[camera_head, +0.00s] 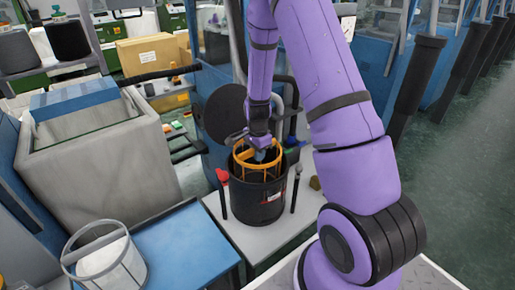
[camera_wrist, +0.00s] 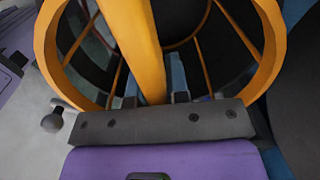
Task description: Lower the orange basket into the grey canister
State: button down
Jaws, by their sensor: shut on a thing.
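The dark grey canister (camera_head: 258,206) stands upright on a pale stand, its top open. The orange basket (camera_head: 237,158) is at its mouth; the upper ring shows above the rim and the lower part is hidden inside the canister. My gripper (camera_head: 263,154) is over the middle of the basket, shut on its top bar. In the wrist view the orange basket (camera_wrist: 145,35) fills the upper part, its bar running down between my fingers (camera_wrist: 155,95). How deep the basket's bottom sits cannot be seen.
A round black lid (camera_head: 226,112) stands raised behind the canister. A red-topped clamp (camera_head: 222,190) and a black one (camera_head: 297,187) hang beside it. A large grey bin (camera_head: 100,165) stands behind.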

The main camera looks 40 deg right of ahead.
jog(key=shift+f, duration=4.05)
jog(key=shift+c, duration=2.2)
grip_release()
jog(key=shift+r, duration=4.5)
jog(key=shift+r, duration=0.1)
